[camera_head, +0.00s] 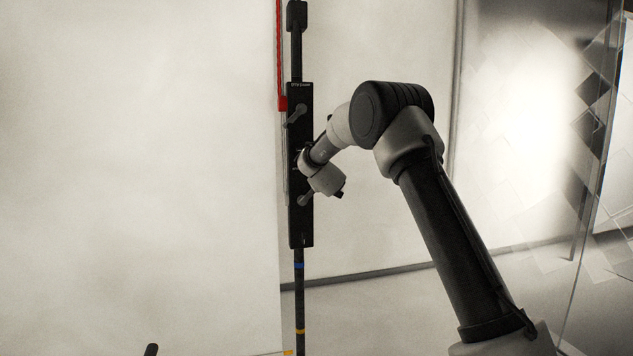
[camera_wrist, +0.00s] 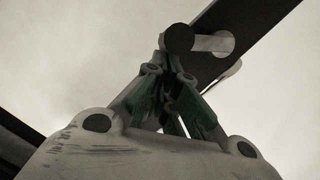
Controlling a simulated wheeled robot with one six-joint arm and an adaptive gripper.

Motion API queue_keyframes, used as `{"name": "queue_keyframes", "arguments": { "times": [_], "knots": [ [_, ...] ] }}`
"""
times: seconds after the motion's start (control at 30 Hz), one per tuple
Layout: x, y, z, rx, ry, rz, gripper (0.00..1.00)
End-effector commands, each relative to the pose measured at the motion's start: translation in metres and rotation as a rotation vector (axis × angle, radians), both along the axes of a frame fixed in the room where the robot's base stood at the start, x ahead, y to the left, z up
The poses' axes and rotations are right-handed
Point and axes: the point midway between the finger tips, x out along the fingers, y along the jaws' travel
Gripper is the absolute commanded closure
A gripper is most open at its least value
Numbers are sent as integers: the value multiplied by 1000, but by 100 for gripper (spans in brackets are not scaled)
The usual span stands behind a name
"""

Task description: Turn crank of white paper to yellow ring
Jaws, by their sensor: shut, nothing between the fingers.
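The white paper (camera_head: 140,170) is a large upright sheet filling the left of the head view. Beside its right edge, a tall black post carries a black box (camera_head: 301,230) with a grey crank handle (camera_head: 296,116) near its top and another grey handle (camera_head: 306,198) lower down. Below the box the post bears a blue ring (camera_head: 299,265) and a yellow ring (camera_head: 300,331). In the wrist view, my gripper (camera_wrist: 167,68) is shut and empty, its tips close to a dark round knob (camera_wrist: 179,38) on a grey handle. I cannot tell whether they touch.
A red strip (camera_head: 279,50) with a red block (camera_head: 283,103) runs down left of the box. A pale wall panel (camera_head: 390,230) stands behind the post. A clear pane with dark diamond patches (camera_head: 590,90) is at the right. My arm reaches across from the lower right.

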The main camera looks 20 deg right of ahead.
Motion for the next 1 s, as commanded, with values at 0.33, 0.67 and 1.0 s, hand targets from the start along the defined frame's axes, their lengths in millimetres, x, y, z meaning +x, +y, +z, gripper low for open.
{"name": "queue_keyframes", "arguments": {
  "times": [0.33, 0.67, 1.0],
  "knots": [
    [0, -8, -5, 56, 4, -3, 100],
    [-1, -21, -15, 194, 8, -3, 100],
    [-1, -45, -38, 217, 9, -4, 100]
  ]
}}
